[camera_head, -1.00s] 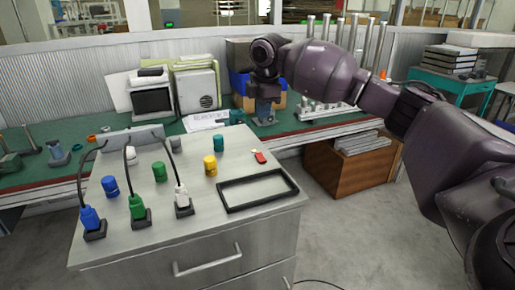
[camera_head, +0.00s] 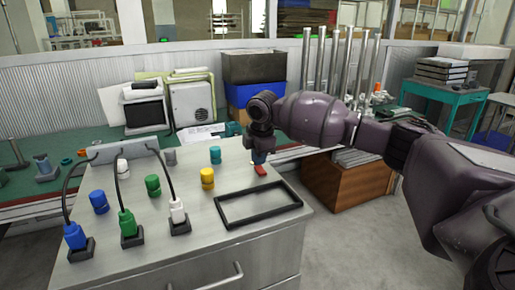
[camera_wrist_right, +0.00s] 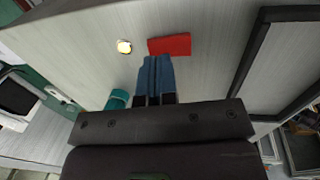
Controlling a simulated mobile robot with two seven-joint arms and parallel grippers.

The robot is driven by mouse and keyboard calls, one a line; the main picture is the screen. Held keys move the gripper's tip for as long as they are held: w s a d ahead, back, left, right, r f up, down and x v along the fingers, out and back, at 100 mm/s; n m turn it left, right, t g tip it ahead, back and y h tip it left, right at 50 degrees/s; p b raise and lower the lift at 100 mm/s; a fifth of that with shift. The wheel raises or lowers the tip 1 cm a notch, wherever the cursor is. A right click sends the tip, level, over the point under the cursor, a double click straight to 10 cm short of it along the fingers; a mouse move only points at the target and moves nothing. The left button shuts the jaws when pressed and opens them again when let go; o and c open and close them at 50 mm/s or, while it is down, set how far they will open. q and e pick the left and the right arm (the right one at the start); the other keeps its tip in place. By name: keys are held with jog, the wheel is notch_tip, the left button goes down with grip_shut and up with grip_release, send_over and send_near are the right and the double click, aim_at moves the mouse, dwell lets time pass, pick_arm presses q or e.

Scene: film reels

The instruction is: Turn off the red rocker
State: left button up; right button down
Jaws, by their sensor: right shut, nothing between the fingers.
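The red rocker (camera_head: 261,170) is a small red switch on the grey cabinet top, behind the black rectangular frame. I cannot tell whether the fingertips touch the rocker. My left gripper is not in view.
The cabinet top (camera_head: 190,245) also holds a black frame (camera_head: 258,204), a teal knob (camera_head: 215,155), a yellow knob (camera_head: 207,178), other coloured knobs, and blue, green and white plugs with cables at the left. A green bench with equipment stands behind.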

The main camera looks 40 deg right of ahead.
jog(key=shift+w+f, duration=0.1)
jog(key=shift+f, duration=0.5)
jog(key=shift+f, duration=0.15)
dwell(0.3)
